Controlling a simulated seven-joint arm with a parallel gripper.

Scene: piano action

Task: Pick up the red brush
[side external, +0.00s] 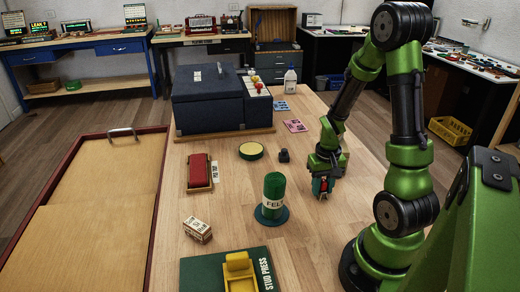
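My gripper (321,190) points down low over the wooden table, right of the green felt cylinder. A small patch of red and teal shows at its fingers; I cannot tell whether this is the brush or part of the gripper, nor whether the fingers are open or shut. A red block-shaped thing (199,171) rests on a wooden base left of centre, with a white label beside it; it may be the red brush. My gripper is well to the right of it and apart from it.
The green cylinder (273,192) stands on a round dark base between them. A yellow-topped disc (251,151), small dark pot (284,156), small box (197,229) and green stud press board (222,272) lie around. A dark blue case (221,100) stands behind; a red-rimmed tray (75,215) is left.

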